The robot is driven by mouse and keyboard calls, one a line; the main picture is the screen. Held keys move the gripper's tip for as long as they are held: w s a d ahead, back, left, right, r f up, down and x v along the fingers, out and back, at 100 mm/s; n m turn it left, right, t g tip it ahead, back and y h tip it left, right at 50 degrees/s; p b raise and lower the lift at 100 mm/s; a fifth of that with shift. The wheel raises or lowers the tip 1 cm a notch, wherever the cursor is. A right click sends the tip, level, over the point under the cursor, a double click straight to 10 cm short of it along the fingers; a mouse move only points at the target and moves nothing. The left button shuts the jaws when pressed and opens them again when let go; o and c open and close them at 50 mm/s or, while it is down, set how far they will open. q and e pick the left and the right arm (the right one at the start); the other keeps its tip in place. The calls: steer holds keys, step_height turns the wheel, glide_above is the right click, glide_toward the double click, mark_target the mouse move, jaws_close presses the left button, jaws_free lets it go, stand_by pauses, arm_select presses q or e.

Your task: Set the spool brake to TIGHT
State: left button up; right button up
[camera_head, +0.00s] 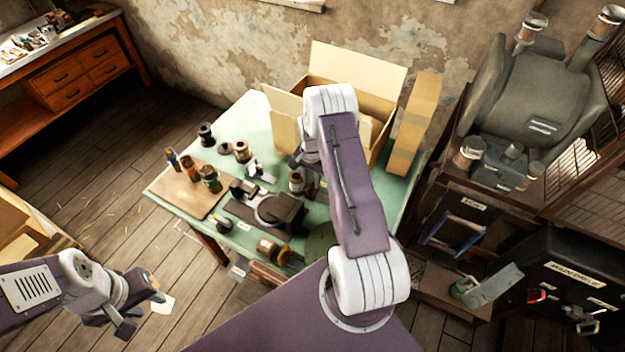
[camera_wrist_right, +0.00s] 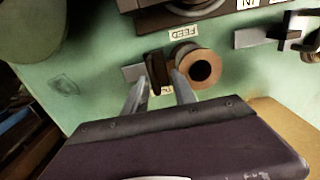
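A dark brown upright piece, perhaps the brake lever (camera_wrist_right: 155,72), stands on a small pale plate (camera_wrist_right: 131,73) in the right wrist view. A copper-coloured spool (camera_wrist_right: 196,66) stands close beside it; a spool also shows in the head view (camera_head: 297,180). My right gripper (camera_wrist_right: 160,93) has its fingers apart, one to each side of the brown piece's near end; I cannot tell if they touch it. A small label behind the fingers is mostly hidden, and I cannot read TIGHT anywhere.
A FEED label (camera_wrist_right: 183,32) lies beyond the brown piece. Dark machinery (camera_head: 535,90) stands to the right.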

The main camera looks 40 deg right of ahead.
steer(key=shift+s+d, duration=0.2)
steer(key=shift+s, duration=0.05)
steer(key=shift+r, duration=0.4)
step_height(320, 180, up, 8)
steer(key=b, duration=0.2)
steer(key=shift+w+a+b, duration=0.1)
steer(key=shift+a+b, duration=0.1)
steer(key=shift+b, duration=0.1)
